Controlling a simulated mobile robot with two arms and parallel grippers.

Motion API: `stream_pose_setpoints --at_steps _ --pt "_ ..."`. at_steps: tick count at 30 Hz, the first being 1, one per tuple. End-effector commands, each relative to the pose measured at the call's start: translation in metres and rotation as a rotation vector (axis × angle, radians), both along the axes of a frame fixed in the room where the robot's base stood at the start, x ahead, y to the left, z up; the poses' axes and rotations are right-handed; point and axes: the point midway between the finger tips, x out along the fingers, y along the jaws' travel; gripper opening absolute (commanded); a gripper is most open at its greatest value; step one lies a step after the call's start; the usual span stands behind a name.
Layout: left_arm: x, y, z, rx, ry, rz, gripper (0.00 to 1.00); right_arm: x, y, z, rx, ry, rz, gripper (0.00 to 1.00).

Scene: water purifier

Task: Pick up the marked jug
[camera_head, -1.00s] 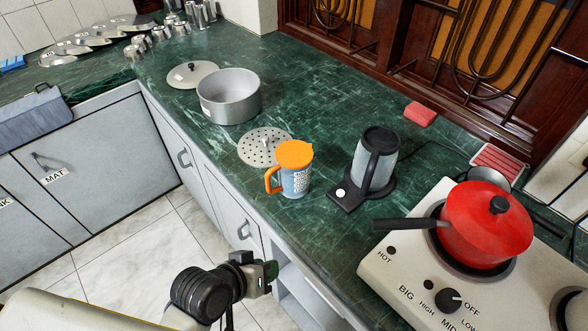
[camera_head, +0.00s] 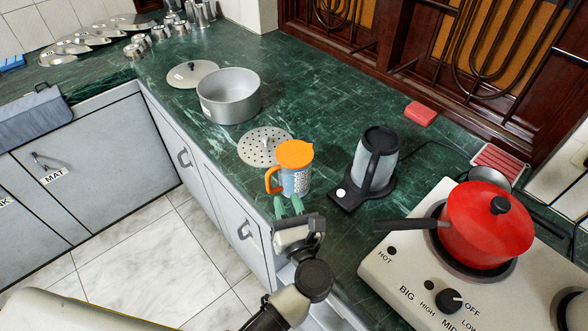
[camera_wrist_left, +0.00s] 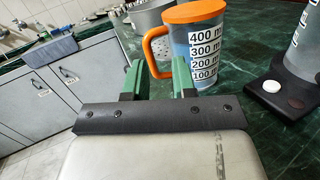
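The marked jug (camera_head: 295,180) is a clear measuring jug with an orange lid and orange handle, standing upright on the green counter. In the left wrist view the jug (camera_wrist_left: 205,60) shows printed volume marks, with its handle toward my gripper. My left gripper (camera_head: 288,204) is at the counter's front edge, just short of the jug. In the left wrist view its two green fingers (camera_wrist_left: 158,72) are apart, with nothing held between them. The handle appears just beyond and between the fingertips; I cannot tell whether they touch it. My right gripper is not in view.
A kettle on a black base (camera_head: 376,162) stands right of the jug. A perforated steel disc (camera_head: 258,152) lies behind it, with a steel pot (camera_head: 229,97) farther back. A red pot (camera_head: 487,232) sits on the white stove (camera_head: 400,266) at right.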

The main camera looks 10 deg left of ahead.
Motion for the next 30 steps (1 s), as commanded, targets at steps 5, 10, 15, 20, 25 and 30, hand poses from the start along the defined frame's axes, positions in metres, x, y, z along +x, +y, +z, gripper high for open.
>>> stream_pose_setpoints --at_steps 5,10,15,20,25,30 --pt "-0.006 0.006 -0.018 -0.141 0.017 0.121 0.26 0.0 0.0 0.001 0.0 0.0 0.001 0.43" --pt "0.009 0.019 -0.019 -0.161 0.017 0.145 0.26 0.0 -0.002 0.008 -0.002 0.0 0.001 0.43" --pt "0.029 0.035 -0.02 -0.159 0.018 0.142 0.26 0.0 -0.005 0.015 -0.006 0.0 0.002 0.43" --pt "0.039 0.041 -0.02 -0.159 0.019 0.142 0.26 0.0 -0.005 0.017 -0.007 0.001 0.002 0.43" --pt "0.058 0.054 -0.019 -0.155 0.018 0.142 0.26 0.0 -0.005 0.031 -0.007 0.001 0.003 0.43" --pt "0.076 0.067 -0.022 -0.158 0.017 0.141 0.26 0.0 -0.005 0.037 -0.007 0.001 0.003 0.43"
